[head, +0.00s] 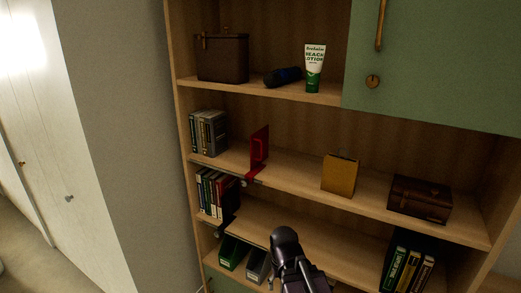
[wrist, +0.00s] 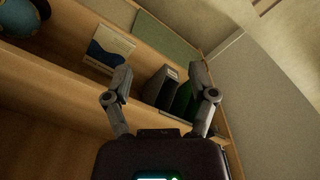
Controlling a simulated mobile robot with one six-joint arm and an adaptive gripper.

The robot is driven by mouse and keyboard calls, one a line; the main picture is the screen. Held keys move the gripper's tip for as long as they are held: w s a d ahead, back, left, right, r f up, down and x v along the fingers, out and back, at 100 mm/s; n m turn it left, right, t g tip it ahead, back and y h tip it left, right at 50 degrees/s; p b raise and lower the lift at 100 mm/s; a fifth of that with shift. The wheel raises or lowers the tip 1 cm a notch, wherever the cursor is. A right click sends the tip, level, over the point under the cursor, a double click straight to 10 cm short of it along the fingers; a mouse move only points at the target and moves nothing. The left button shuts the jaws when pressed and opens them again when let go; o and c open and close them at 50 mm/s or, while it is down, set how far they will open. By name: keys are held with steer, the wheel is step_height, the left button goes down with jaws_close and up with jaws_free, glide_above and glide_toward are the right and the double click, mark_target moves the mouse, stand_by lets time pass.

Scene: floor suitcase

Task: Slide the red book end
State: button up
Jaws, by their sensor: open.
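The red book end (head: 259,148) stands upright on the middle shelf in the head view, with its flat red foot near the shelf's front edge. A group of grey and dark books (head: 208,133) stands to its left on the same shelf, with a gap between them. My gripper (wrist: 160,76) shows in the wrist view with its two grey fingers spread and nothing between them. The wrist view does not show the red book end. In the head view my dark arm rises at the bottom centre, below and right of the book end; the fingers cannot be made out there.
A tan box-like object (head: 340,175) and a brown chest (head: 420,199) stand right of the book end. Green (head: 234,252) and grey (head: 258,265) file holders sit below. The wrist view shows a dark holder (wrist: 160,87) and a green one (wrist: 182,100) beyond my fingers.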

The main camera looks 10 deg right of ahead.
steer(key=shift+w+r, duration=0.15)
steer(key=shift+w, duration=0.05)
steer(key=c, duration=0.7)
steer(key=shift+w+a+r+m+y+p, duration=0.2)
steer(key=shift+w+m+y+p, duration=0.1)
steer(key=shift+m+y, duration=0.1)
jaws_close()
steer(key=w+r+m+t+y+p, duration=0.5)
steer(key=w+r+m+y+p, duration=0.15)
steer(key=w+r+m, duration=0.55)
steer(key=w+d+r+m+t+y+p, duration=0.1)
steer(key=w+d+r+m+t, duration=0.2)
steer(key=r+m, duration=0.2)
steer(key=w+d+r+m+t+y+p, duration=0.1)
steer(key=w+d+r+m+t, duration=0.1)
steer(key=d+r+m+t, duration=0.1)
steer(key=w+d+r+m+t+y+p, duration=0.1)
steer(key=w+d+r+m+t, duration=0.2)
steer(key=d+r+m, duration=0.2)
steer(key=shift+w+r+m+y+p, duration=0.15)
steer(key=shift+w+r+m+y, duration=0.05)
steer(key=shift+r+m, duration=0.55)
steer(key=shift+w+r+m+y+p, duration=0.15)
steer(key=shift+r+m, duration=0.4)
steer(key=shift+r, duration=0.35)
